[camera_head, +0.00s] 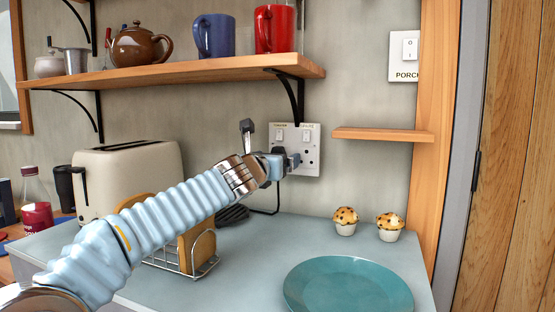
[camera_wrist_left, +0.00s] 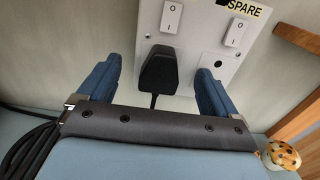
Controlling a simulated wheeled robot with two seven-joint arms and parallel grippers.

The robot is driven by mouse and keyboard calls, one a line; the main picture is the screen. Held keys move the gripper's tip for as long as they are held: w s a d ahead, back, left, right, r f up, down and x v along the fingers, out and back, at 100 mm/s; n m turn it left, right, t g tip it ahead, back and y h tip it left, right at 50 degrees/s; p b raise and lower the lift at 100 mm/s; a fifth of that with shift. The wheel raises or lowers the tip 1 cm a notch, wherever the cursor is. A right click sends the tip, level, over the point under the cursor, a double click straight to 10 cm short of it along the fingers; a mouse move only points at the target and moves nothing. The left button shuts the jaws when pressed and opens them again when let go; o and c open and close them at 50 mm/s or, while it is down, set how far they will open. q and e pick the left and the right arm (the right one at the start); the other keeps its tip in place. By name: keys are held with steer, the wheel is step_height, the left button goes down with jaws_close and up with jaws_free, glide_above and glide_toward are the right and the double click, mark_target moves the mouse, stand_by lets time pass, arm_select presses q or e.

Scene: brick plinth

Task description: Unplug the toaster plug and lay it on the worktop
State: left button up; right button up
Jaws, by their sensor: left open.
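The black toaster plug (camera_wrist_left: 159,70) sits in the left socket of the white double wall socket (camera_head: 311,172), its cord hanging down. In the left wrist view it is between the two blue fingers of my left gripper (camera_wrist_left: 158,90), which are apart with a gap on each side of it. In the head view my left gripper (camera_head: 282,165) is at the socket and hides much of the plug. The cream toaster (camera_head: 130,178) stands on the pale blue worktop (camera_head: 262,262) at the left. My right gripper is not in view.
A toast rack (camera_head: 193,263) with toast stands under my left arm. A teal plate (camera_head: 347,287) and two muffins (camera_head: 345,221) are on the worktop at right. A shelf (camera_head: 180,72) with mugs and a teapot hangs above; a small ledge (camera_head: 383,134) is right of the socket.

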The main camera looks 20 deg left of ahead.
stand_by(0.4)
arm_select(q)
jaws_close()
steer(key=s, duration=0.6)
steer(key=shift+d, duration=0.15)
stand_by(1.2)
stand_by(0.3)
